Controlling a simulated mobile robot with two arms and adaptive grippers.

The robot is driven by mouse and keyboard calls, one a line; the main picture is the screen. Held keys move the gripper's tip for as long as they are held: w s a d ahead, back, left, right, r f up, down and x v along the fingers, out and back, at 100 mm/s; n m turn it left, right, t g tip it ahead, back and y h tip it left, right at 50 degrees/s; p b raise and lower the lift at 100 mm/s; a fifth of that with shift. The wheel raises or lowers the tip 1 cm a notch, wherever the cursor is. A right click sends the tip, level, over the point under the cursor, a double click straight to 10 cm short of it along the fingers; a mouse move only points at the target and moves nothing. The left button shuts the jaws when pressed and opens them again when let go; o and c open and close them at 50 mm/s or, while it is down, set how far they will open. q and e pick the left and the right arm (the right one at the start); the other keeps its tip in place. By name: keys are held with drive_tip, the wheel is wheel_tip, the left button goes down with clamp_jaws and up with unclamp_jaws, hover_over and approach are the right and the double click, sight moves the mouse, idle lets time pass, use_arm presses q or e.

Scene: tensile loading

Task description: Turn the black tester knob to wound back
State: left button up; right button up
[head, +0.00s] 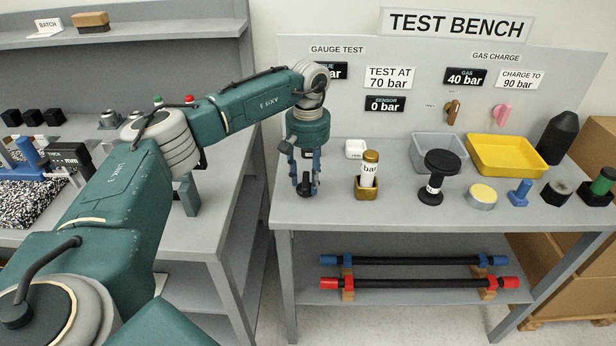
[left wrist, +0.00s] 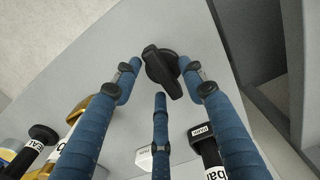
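The black knob (head: 306,189) is near the front left corner of the test bench (head: 400,211). In the left wrist view the black knob (left wrist: 163,72) shows as a bar-shaped handle on a round base, its bar slanting from upper left to lower right. My left gripper (head: 304,182) points down over it, with its blue fingers spread open and empty. In the left wrist view the fingertips of my left gripper (left wrist: 160,85) surround the knob's near end; I cannot tell whether any touches it. My right gripper is not in view.
To the knob's right stand a gold block (head: 367,190) with a labelled cylinder and a black mushroom-shaped piece (head: 431,195). A grey tray (head: 422,140) and a yellow tray (head: 507,170) lie behind. A gap separates the bench from the left shelf unit (head: 225,240).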

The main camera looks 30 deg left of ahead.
sight(308, 180)
use_arm(q)
wheel_tip(308, 180, up, 12)
idle(0.6)
idle(0.4)
